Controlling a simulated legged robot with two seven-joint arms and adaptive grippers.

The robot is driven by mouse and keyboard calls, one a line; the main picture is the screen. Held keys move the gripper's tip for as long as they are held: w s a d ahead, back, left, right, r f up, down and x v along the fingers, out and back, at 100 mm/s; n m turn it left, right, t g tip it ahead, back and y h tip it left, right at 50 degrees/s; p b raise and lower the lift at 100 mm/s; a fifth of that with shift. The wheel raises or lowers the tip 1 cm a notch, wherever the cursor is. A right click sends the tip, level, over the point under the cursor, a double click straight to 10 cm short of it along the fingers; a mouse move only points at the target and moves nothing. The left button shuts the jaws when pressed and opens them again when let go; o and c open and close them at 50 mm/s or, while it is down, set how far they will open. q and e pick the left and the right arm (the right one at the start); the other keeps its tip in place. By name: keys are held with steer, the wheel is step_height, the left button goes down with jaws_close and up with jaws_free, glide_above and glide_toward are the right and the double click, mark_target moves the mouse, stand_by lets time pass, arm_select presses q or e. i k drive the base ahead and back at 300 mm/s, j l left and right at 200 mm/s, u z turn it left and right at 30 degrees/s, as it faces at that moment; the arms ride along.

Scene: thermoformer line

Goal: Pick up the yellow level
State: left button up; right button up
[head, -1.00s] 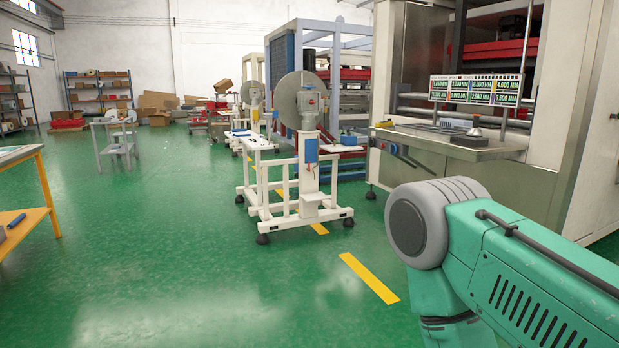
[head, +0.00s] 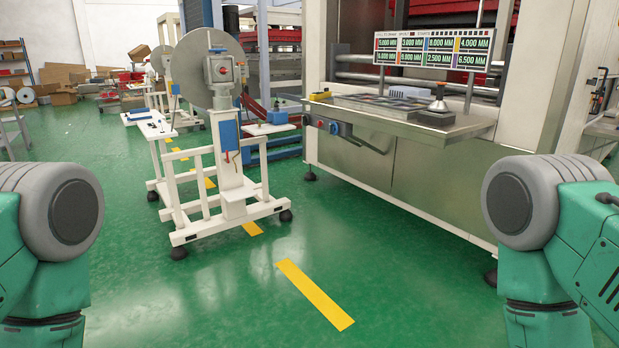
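A small yellow object (head: 320,96) lies at the left end of the steel shelf (head: 440,122) on the front of the large machine. It is too small to tell for sure whether it is the yellow level. Only green and grey upper parts of my two arms show, one at the left edge and one at the right edge. Both grippers are out of view.
A display panel (head: 432,51) stands above the shelf, which also bears a metal cone-shaped piece (head: 438,103). A white wheeled stand with a big disc (head: 205,66) is left of the machine. The green floor ahead (head: 390,270) is clear, with yellow stripes (head: 314,295).

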mark_target(319, 95)
steer(key=i, duration=2.45)
